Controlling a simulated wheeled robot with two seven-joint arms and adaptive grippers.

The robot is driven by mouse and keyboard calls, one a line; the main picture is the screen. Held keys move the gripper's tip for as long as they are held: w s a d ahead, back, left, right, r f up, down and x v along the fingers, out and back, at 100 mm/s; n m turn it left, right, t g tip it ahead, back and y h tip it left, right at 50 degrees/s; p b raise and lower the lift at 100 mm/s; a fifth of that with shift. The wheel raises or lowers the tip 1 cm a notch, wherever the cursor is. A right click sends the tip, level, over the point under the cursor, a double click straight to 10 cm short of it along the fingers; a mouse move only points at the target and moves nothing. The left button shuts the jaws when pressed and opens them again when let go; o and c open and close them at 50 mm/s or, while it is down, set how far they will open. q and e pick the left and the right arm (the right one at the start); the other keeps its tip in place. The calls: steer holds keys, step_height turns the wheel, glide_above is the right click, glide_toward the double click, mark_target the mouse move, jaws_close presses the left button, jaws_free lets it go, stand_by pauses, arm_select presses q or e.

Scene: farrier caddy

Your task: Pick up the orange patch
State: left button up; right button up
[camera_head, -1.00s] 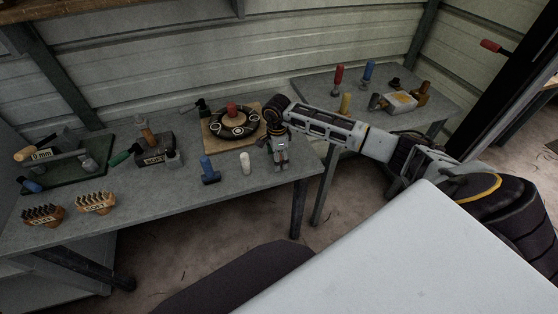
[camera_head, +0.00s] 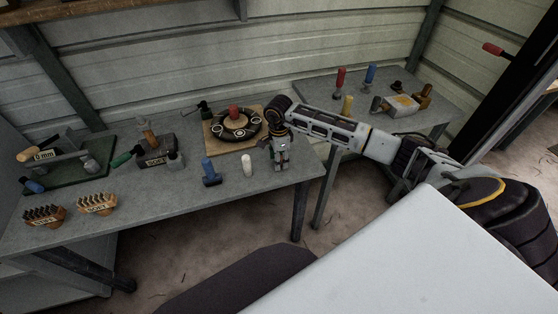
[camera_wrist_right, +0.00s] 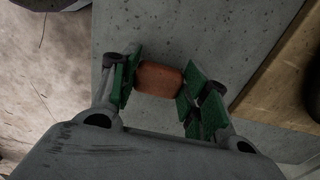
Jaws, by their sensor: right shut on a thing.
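The orange patch (camera_wrist_right: 159,78) shows in the right wrist view as a rounded orange-brown piece between the green finger pads of my right gripper (camera_wrist_right: 158,83). The pads are shut on its two sides, with the grey table top below it. In the head view my right gripper (camera_head: 279,160) points down at the right end of the workbench, and the patch cannot be made out there. I cannot tell whether the patch touches the table. My left gripper is not in view.
Two brush-like blocks (camera_head: 97,203) stand at left. A second table (camera_head: 318,88) with several tools stands at right.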

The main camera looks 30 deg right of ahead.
step_height(320, 180, up, 9)
steer(key=shift+r, duration=0.2)
stand_by(0.3)
stand_by(0.3)
steer(key=shift+o, duration=1.2)
jaws_close()
